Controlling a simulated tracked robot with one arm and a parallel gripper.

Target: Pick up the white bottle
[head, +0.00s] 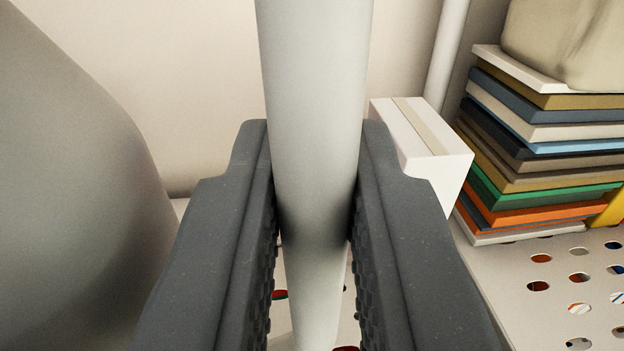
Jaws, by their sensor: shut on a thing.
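My gripper (314,165) has its two dark grey fingers on either side of a smooth, pale grey-white cylinder (314,70), with the ridged pads pressed against its sides. The cylinder stands upright in the picture and runs out of the top edge. It narrows toward the bottom of the picture. It may be the white bottle, but no cap, neck or label shows, so I cannot tell for sure. Its base is not clearly seen, so I cannot tell whether it touches the shelf.
A large grey rounded object (70,190) fills the left side. A white box (440,165) stands just behind the right finger. A stack of colourful books or cases (540,145) with a beige object (570,40) on top stands on a perforated shelf (500,255). A white pole (447,50) is behind.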

